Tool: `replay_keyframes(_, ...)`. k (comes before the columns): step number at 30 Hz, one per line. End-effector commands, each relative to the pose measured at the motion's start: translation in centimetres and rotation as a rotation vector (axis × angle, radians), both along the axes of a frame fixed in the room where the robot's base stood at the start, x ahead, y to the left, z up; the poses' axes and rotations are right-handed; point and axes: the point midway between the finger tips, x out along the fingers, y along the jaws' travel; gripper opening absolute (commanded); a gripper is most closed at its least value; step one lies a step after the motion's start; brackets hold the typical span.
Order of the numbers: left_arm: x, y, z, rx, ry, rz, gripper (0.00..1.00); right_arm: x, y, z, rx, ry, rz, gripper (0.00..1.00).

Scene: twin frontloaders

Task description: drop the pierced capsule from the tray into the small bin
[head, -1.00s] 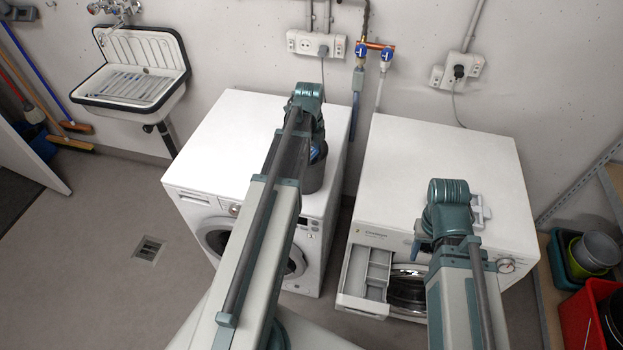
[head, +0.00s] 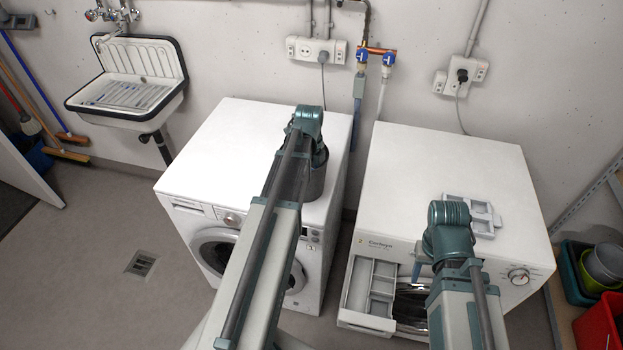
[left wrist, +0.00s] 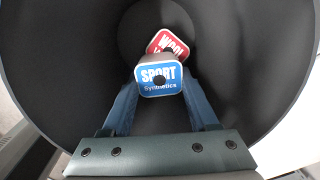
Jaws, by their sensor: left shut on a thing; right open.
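My left gripper (left wrist: 160,84) is shut on a blue-and-white capsule labelled SPORT Synthetics (left wrist: 158,88), which has a dark round spot on its face. In the left wrist view it is inside the mouth of the dark grey bin (left wrist: 75,70). A red-and-white capsule (left wrist: 163,42) shows behind it, deeper in the bin and partly hidden. In the head view the bin (head: 319,182) stands on the left machine, partly behind my left arm, which hides the left jaws. A grey compartmented tray (head: 484,211) lies on the right machine. My right gripper (head: 417,271) is open near the pulled-out drawer.
The left machine (head: 232,150) has a clear top apart from the bin. The right machine (head: 420,175) has its detergent drawer (head: 368,293) pulled out. A sink (head: 130,85) hangs at the back left. Buckets (head: 604,264) stand at the far right.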

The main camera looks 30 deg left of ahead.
Motion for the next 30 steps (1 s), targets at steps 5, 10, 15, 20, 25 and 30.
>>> replay_keyframes(5,0.0,0.0,-0.2,0.0,0.0,0.0,0.0,0.0,0.0,-0.2,0.0,0.0,0.0,0.5)
replay_keyframes(10,0.0,0.0,-0.1,0.0,0.0,0.0,0.72,0.0,0.0,-0.1,0.0,0.0,0.0,0.5)
replay_keyframes(15,0.0,0.0,-0.1,0.0,0.0,0.0,0.72,0.0,0.0,-0.1,0.0,0.0,0.0,0.5)
replay_keyframes(20,0.0,0.0,0.1,0.0,0.0,0.0,0.72,0.0,0.0,0.1,0.0,0.0,0.0,0.5)
replay_keyframes(25,0.0,0.0,1.1,0.0,0.0,0.0,0.72,0.0,0.0,1.1,0.0,0.0,0.0,0.5)
replay_keyframes(30,-0.1,0.0,3.0,0.0,0.0,0.0,0.72,0.0,0.0,3.0,0.0,0.0,0.0,0.5)
